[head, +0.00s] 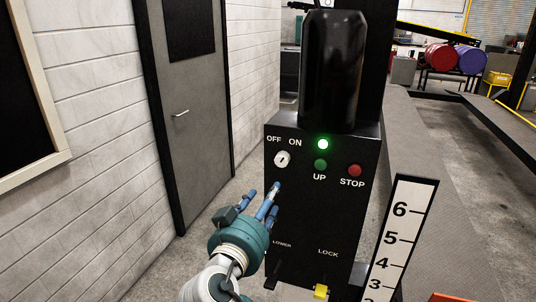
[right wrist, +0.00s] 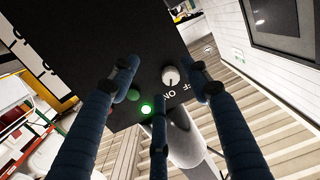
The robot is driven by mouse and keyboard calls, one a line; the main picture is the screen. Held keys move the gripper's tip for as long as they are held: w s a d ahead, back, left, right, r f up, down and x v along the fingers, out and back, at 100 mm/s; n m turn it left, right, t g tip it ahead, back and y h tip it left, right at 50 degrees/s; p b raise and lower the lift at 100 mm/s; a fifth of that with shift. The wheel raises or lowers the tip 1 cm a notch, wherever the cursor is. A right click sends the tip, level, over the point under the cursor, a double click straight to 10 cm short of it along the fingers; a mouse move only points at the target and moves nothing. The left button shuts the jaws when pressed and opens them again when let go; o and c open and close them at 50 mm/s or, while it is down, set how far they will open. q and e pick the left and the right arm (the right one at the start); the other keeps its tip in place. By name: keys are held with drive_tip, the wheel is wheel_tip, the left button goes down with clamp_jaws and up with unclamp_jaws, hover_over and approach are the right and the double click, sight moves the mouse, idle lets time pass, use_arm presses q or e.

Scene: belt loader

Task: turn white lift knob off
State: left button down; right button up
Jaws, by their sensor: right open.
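The white lift knob (head: 282,159) is on the upper left of the black control box (head: 310,215), under the OFF and ON labels. A small dark mark shows on its face; its exact angle is hard to tell. The green lamp (head: 323,144) right of ON is lit. My right gripper (head: 261,203) is open and empty, below and left of the knob, its blue fingers pointing up toward the panel. In the right wrist view the knob (right wrist: 170,76) appears between the spread fingers (right wrist: 161,84), with a visible gap. My left gripper is not in view.
A green UP button (head: 320,165) and red STOP button (head: 355,171) sit right of the knob. A black cylinder (head: 331,70) stands atop the box. A yellow lever (head: 320,291) is below LOCK. A numbered scale (head: 400,235) stands at right; a grey door (head: 185,110) is left.

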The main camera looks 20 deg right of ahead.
drive_tip(key=m, duration=0.1)
approach(280, 164)
drive_tip(key=shift+h, duration=0.4)
drive_tip(key=p+x, duration=0.5)
drive_tip(key=x, duration=0.3)
drive_tip(key=shift+a+r, duration=0.1)
drive_tip(key=shift+r, duration=0.05)
drive_tip(key=shift+w+d+f+p, duration=0.2)
drive_tip(key=shift+w+d+p, duration=0.1)
drive_tip(key=shift+w, duration=0.25)
drive_tip(key=shift+f, duration=0.1)
drive_tip(key=c, duration=1.1)
